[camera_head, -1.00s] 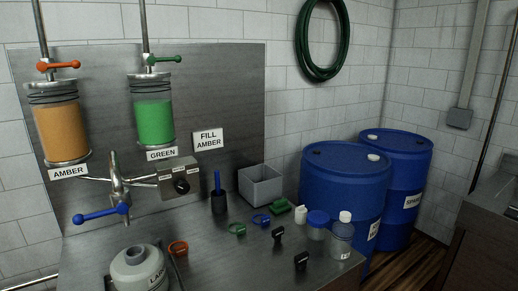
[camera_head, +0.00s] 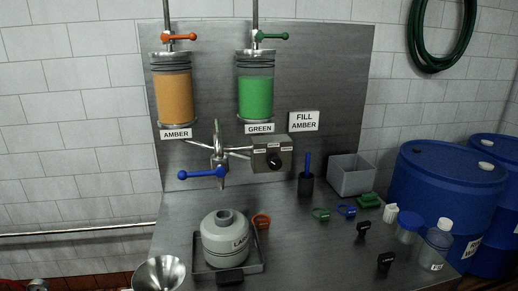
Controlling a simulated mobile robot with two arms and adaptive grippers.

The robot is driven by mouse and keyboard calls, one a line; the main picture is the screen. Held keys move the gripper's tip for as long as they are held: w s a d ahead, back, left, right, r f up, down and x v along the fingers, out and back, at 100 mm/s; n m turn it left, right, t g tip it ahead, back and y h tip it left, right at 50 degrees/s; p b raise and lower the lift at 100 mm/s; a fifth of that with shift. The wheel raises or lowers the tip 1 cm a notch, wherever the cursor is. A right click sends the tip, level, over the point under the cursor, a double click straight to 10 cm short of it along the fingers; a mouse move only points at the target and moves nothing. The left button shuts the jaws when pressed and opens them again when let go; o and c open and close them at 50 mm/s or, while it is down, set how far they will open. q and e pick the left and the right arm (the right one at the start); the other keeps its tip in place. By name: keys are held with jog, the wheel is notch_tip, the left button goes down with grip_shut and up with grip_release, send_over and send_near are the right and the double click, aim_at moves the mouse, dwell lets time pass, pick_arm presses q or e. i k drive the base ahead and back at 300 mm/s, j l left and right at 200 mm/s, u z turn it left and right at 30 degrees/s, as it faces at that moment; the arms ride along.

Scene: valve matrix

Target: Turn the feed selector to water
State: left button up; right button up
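The feed selector is a grey box (camera_head: 266,148) with a round black knob (camera_head: 273,162) on its front, below the green cylinder. Small labels sit along the box's top edge, too small to read. Pipes join it to the central spout and its blue lever (camera_head: 202,174). The amber cylinder (camera_head: 173,96) with an orange lever and the green cylinder (camera_head: 256,97) with a green lever hang above on the metal backboard. Neither of my grippers shows in this view.
A grey jug (camera_head: 225,237) stands in a tray on the steel counter, with a metal funnel (camera_head: 159,273) at front left. A dark cup (camera_head: 305,185), grey bin (camera_head: 350,176), coloured rings, black clips and bottles stand to the right.

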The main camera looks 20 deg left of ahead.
aim_at(274, 163)
jog(key=i+j+u, duration=0.1)
jog(key=u, duration=0.4)
jog(key=i+u, duration=0.1)
jog(key=u, duration=0.4)
jog(key=i+u, duration=0.15)
jog(key=u, duration=0.35)
